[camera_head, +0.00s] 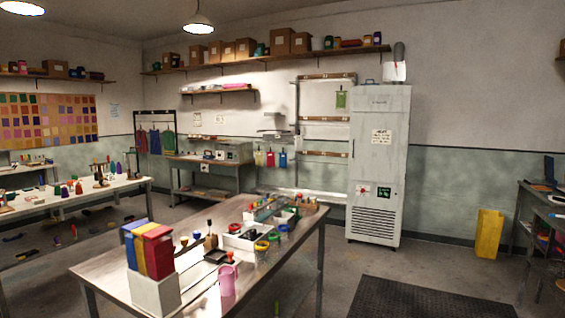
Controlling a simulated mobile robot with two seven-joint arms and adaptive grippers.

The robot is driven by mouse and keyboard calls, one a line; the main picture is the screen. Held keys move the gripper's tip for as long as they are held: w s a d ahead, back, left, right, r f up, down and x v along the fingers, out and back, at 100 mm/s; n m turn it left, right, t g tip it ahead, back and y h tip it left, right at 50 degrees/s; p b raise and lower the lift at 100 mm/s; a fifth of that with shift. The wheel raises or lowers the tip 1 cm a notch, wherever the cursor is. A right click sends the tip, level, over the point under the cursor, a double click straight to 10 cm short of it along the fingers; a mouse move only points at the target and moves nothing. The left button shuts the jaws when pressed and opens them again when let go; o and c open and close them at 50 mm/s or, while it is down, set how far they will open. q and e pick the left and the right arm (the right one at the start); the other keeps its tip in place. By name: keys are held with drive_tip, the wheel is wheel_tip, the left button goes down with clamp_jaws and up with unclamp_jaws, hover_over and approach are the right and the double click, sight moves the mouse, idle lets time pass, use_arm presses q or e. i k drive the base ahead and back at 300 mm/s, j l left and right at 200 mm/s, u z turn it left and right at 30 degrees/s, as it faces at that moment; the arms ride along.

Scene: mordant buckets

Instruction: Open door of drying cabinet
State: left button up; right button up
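The tall white drying cabinet (371,165) stands against the back wall, right of centre. Its front door looks shut. A paper notice is on the upper front, with a red control and a dark green panel lower down and a vent grille near the bottom. A handle is too small to make out clearly. Neither of my grippers is in view.
A metal table (102,268) with coloured binders, cups and tools stands in the foreground, left of the cabinet. A dark floor mat (430,300) lies in front to the right. Floor before the cabinet looks clear.

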sight(378, 141)
drive_tip(key=i+l+z, duration=0.3)
drive_tip(key=i, duration=0.25)
drive_tip(key=i+l+z, duration=0.35)
drive_tip(key=i, duration=0.3)
drive_tip(key=i+z, duration=0.3)
drive_tip(key=i, duration=3.55)
drive_tip(key=i+j, duration=0.15)
drive_tip(key=i, duration=0.65)
drive_tip(key=i+j+u, duration=0.1)
drive_tip(key=i, duration=0.65)
drive_tip(key=i+j+z, duration=0.2)
drive_tip(key=i+j, duration=0.15)
drive_tip(key=i+j+z, duration=0.2)
drive_tip(key=i+j, duration=0.15)
drive_tip(key=j, duration=0.3)
